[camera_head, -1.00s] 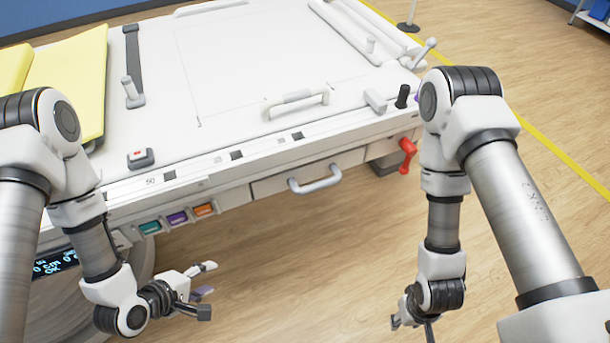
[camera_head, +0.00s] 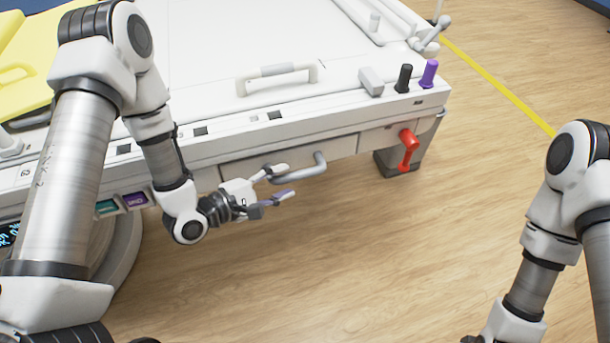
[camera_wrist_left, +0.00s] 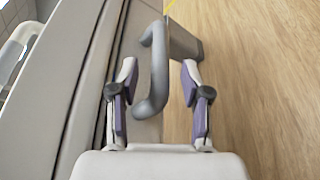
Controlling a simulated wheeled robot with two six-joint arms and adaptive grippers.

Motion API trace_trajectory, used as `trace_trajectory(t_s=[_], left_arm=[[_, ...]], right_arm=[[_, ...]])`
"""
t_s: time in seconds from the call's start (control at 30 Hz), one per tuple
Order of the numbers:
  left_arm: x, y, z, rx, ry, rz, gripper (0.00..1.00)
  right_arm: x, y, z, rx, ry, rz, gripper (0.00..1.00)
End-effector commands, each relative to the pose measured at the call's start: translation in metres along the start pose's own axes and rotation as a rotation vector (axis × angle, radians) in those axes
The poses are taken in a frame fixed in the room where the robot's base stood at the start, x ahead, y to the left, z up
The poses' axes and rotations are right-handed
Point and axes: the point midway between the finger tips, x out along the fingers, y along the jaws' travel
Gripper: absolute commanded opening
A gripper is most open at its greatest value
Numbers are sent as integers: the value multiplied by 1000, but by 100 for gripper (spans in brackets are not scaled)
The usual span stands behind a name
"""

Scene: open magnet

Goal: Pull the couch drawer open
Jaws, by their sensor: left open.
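The couch drawer (camera_head: 240,168) is a white front panel in the side of the couch, and it looks shut. Its grey bar handle (camera_head: 305,172) sticks out from the front. My left gripper (camera_head: 280,181) is open beside the left end of the handle. In the left wrist view the handle (camera_wrist_left: 157,70) lies between the two spread fingertips (camera_wrist_left: 158,75), with its near end reaching between the fingers; I cannot tell whether they touch it. In the head view my right arm is at the right edge, and its gripper is cut off at the bottom.
A red lever (camera_head: 408,150) hangs on the couch side, right of the drawer. A black knob (camera_head: 403,78) and a purple knob (camera_head: 429,74) stand on the couch corner. A white handle (camera_head: 277,77) is on the couch top. The wooden floor (camera_head: 400,250) in front is clear.

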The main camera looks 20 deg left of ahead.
Motion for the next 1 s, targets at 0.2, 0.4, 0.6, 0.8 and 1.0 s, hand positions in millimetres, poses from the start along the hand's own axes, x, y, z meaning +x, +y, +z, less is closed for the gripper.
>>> trace_trajectory(t_s=[0.2,0.4,0.6,0.8,1.0], left_arm=[[42,-2,1,5,-3,-3,48],[58,-1,0,0,-1,-2,48],[58,-1,0,-1,0,-1,44],[58,-1,0,0,0,-1,0],[58,-1,0,0,0,-2,0]], right_arm=[[3,0,0,0,0,0,40],[3,0,0,0,0,0,40],[3,0,0,0,0,0,40],[3,0,0,0,0,0,40],[3,0,0,0,0,0,40]])
